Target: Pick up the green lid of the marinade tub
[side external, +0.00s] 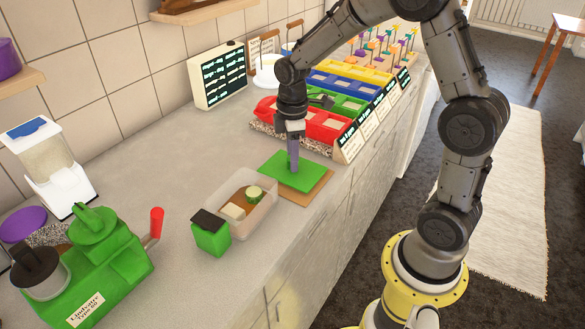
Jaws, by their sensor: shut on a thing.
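The green lid (278,171) is a flat green rectangle lying on or just above a brown board (318,187); I cannot tell whether it touches the board. My gripper (293,168) points straight down at the lid's middle right part and is shut on the lid. The fingertips are small here, and the grip point is partly hidden. The clear marinade tub (266,213) stands open to the lower left of the lid. Inside it are a pale block (232,211) and a round green-rimmed piece (254,193) in brownish liquid.
A small green box with a dark top (210,232) stands against the tub's left side. Red bins (325,127) and other coloured bins stand behind my gripper. A green machine with a red handle (105,262) is at the lower left.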

